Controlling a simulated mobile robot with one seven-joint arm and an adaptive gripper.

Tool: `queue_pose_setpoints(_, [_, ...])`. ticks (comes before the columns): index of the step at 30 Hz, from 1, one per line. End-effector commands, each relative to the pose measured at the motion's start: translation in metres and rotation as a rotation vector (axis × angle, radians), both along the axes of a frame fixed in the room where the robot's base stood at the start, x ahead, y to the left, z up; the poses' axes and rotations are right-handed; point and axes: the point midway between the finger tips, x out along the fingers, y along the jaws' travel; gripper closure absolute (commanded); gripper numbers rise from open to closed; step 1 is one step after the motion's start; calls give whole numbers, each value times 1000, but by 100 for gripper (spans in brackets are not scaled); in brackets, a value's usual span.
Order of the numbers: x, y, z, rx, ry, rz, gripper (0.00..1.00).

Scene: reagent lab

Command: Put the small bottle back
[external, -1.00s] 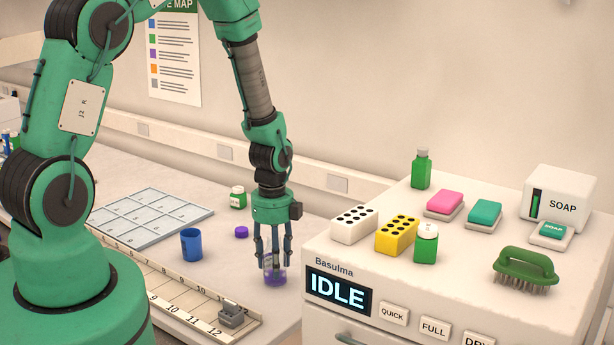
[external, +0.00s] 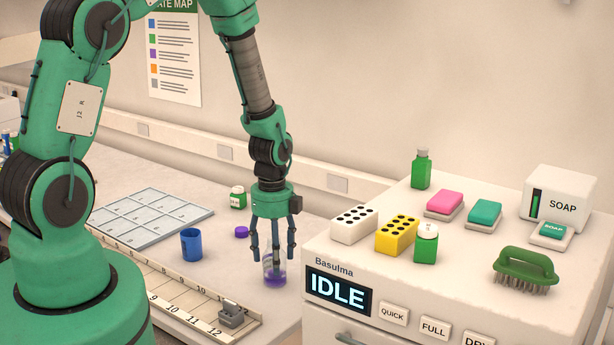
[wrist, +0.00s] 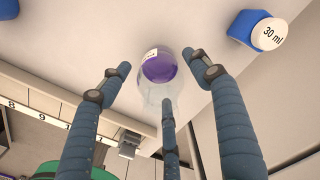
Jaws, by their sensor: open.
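A small clear vessel with purple contents (external: 275,276) stands on the bench in the external view, just left of the white machine. In the wrist view the clear vessel (wrist: 160,67) shows a purple round and part of a pale label. My gripper (external: 273,256) is open, with its fingers spread around and above the vessel, and it holds nothing. In the wrist view my gripper (wrist: 158,70) has its fingertips apart around the vessel; contact cannot be told. A blue bottle with a white "30 ml" cap (wrist: 266,34) stands nearby in the wrist view.
A purple cap (external: 241,232), a blue cup (external: 191,244) and a green jar (external: 238,197) stand left of my gripper. A numbered rail (external: 190,305) and a grid tray (external: 150,217) lie farther left. The white machine (external: 450,270) stands close on the right, with green bottles on top.

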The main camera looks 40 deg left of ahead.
Motion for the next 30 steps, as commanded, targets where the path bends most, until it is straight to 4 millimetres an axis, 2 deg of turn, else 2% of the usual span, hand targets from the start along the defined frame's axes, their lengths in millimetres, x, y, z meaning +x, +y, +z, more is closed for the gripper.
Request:
queue_pose_setpoints(19, [0, 0, 85, 0, -3, 0, 37])
queue_pose_setpoints(24, [0, 1, 99, 0, -2, 0, 37])
queue_pose_setpoints(30, [0, 1, 105, 0, -1, 0, 37])
